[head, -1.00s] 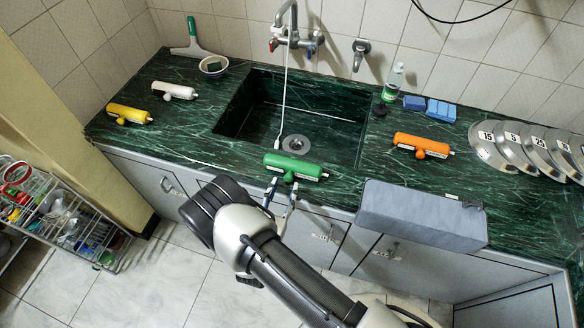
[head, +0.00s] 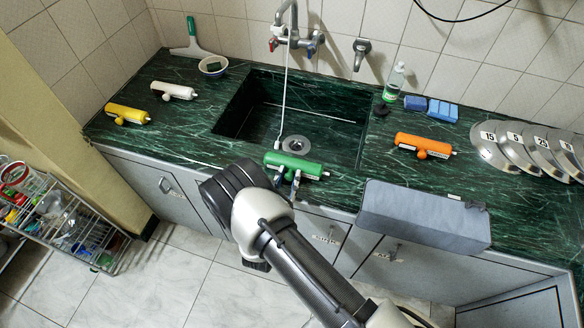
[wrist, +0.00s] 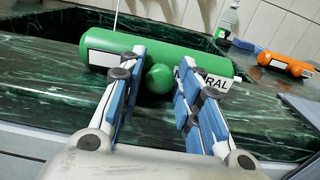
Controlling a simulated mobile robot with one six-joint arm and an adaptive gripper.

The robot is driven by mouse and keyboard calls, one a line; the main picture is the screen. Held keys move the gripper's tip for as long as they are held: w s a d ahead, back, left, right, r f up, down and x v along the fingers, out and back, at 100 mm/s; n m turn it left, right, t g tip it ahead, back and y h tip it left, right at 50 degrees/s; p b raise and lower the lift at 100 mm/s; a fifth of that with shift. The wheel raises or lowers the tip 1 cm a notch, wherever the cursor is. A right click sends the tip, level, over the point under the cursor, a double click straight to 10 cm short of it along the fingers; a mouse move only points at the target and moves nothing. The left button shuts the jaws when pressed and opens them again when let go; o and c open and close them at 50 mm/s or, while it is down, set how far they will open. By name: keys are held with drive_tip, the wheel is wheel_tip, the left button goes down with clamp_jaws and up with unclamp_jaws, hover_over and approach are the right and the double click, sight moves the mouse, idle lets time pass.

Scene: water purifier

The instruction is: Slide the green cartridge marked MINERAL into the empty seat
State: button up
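The green cartridge (head: 294,165) lies on the counter's front edge before the sink. In the wrist view the green cartridge (wrist: 215,64) shows black lettering ending in "RAL", partly hidden by a finger, and a round green knob facing me. My gripper (head: 287,180) is at its near side. In the wrist view the gripper (wrist: 161,66) is open, one blue-padded finger on each side of the knob, with gaps between. The grey housing (head: 420,216) sits at the counter's front edge to the right; no empty seat is visible from here.
An orange cartridge (head: 423,145) lies right of the sink (head: 335,120). White (head: 173,91) and yellow (head: 128,114) cartridges lie at left. A bottle (head: 394,82), blue sponges (head: 441,110) and numbered metal discs (head: 493,148) stand at right. Counter between orange cartridge and housing is mostly clear.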

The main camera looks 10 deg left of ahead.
clamp_jaws()
drive_tip(key=shift+r, duration=0.1)
